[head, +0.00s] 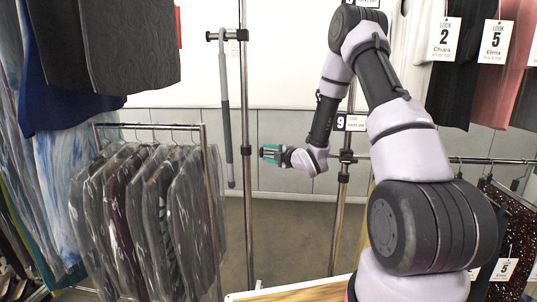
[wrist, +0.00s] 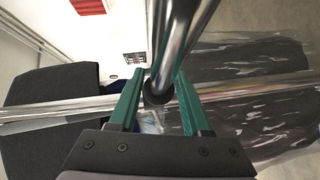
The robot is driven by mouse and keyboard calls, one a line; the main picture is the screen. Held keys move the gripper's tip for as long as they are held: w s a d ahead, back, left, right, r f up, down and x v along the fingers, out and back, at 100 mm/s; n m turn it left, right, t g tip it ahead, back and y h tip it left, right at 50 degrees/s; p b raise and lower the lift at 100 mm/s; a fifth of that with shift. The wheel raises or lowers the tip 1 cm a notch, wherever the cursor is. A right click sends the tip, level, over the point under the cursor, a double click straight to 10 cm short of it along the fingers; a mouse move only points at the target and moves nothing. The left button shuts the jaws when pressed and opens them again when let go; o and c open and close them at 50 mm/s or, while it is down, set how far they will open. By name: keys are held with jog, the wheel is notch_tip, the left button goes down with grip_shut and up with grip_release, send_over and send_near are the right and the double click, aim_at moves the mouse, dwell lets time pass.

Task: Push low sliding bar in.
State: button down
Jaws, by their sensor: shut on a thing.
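The low sliding bar is a chrome tube (wrist: 176,48) with a black end cap. In the wrist view it comes down from the top edge and its cap lies between the two green fingers. My gripper (head: 270,153) is shut on the bar near this capped end; the fingers also show in the wrist view (wrist: 157,100). In the head view my gripper points left, at the height of a black clamp (head: 347,156) on an upright post. My gripper and wrist hide most of the bar there.
A rack of plastic-covered garments (head: 150,205) stands at the left. A grey stick (head: 226,110) hangs from the upper bar end (head: 212,36). A chrome upright (head: 245,200) stands just left of my gripper. Labelled costumes (head: 447,70) hang at the right. The floor between the uprights is clear.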

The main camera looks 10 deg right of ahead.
jog(key=s+d, duration=0.1)
jog(key=d, duration=0.1)
jog(key=s+d, duration=0.1)
jog(key=d, duration=0.5)
jog(key=shift+s, duration=0.4)
jog(key=c, duration=0.7)
grip_release()
